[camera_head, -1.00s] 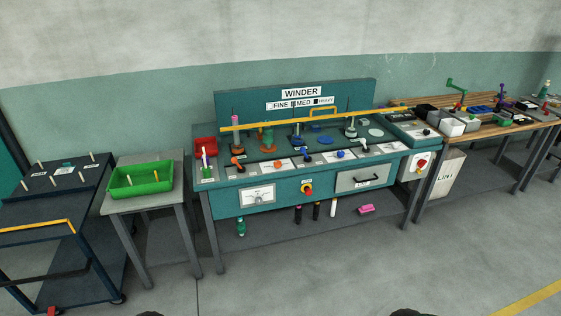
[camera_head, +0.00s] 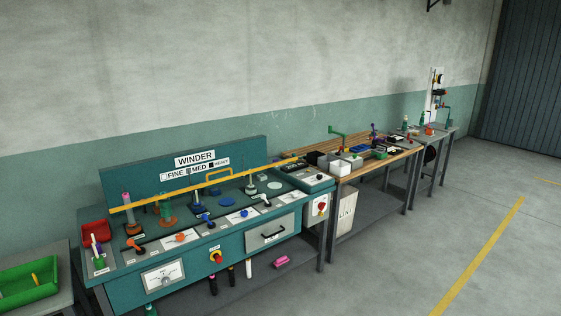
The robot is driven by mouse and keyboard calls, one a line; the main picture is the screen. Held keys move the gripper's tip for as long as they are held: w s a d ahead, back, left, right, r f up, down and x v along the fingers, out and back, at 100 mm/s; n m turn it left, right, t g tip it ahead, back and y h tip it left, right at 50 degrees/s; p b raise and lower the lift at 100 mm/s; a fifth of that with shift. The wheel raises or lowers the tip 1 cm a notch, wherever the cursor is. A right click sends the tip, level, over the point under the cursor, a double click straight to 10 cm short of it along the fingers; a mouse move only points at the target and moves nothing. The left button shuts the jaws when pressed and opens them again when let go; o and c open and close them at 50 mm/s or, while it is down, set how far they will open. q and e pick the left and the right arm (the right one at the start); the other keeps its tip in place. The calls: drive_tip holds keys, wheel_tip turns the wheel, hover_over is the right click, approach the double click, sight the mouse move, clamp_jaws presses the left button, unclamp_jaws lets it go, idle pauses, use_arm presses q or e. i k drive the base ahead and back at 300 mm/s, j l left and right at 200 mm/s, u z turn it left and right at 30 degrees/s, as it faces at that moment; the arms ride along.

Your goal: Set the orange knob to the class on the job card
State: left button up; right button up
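The winder bench (camera_head: 130,278) stands ahead at left and centre, with a sign reading WINDER, FINE, MED and HEAVY (camera_head: 195,164) on its back panel. Two orange knob-like parts are on its top: one (camera_head: 137,246) at the left and one (camera_head: 181,237) to its right. I cannot tell which is the task's knob, or how either is set. Blue ones (camera_head: 244,213) sit further right. White labels lie by them, too small to read. I cannot make out a job card. Neither gripper is in view.
A green tray (camera_head: 12,291) sits on a side table at lower left. A wooden bench (camera_head: 395,160) with boxes and tools continues right of the winder, then a further table (camera_head: 441,132). The floor (camera_head: 400,265) at lower right is clear, with a yellow line.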

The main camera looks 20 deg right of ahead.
sight(180, 237)
drive_tip(key=i+l+z, duration=0.1)
drive_tip(key=i+l, duration=0.3)
drive_tip(key=i+l+z, duration=0.1)
drive_tip(key=i+l, duration=0.25)
drive_tip(key=i, duration=0.15)
drive_tip(key=i+l+z, duration=0.1)
drive_tip(key=i+l, duration=0.2)
drive_tip(key=i, duration=0.2)
drive_tip(key=i+l+z, duration=0.1)
drive_tip(key=i+l, duration=0.15)
drive_tip(key=i, duration=0.25)
drive_tip(key=i+l+z, duration=0.1)
drive_tip(key=i+l, duration=0.15)
drive_tip(key=i, duration=0.25)
drive_tip(key=u, duration=1.35)
drive_tip(key=i+j+u, duration=0.7)
drive_tip(key=i, duration=0.4)
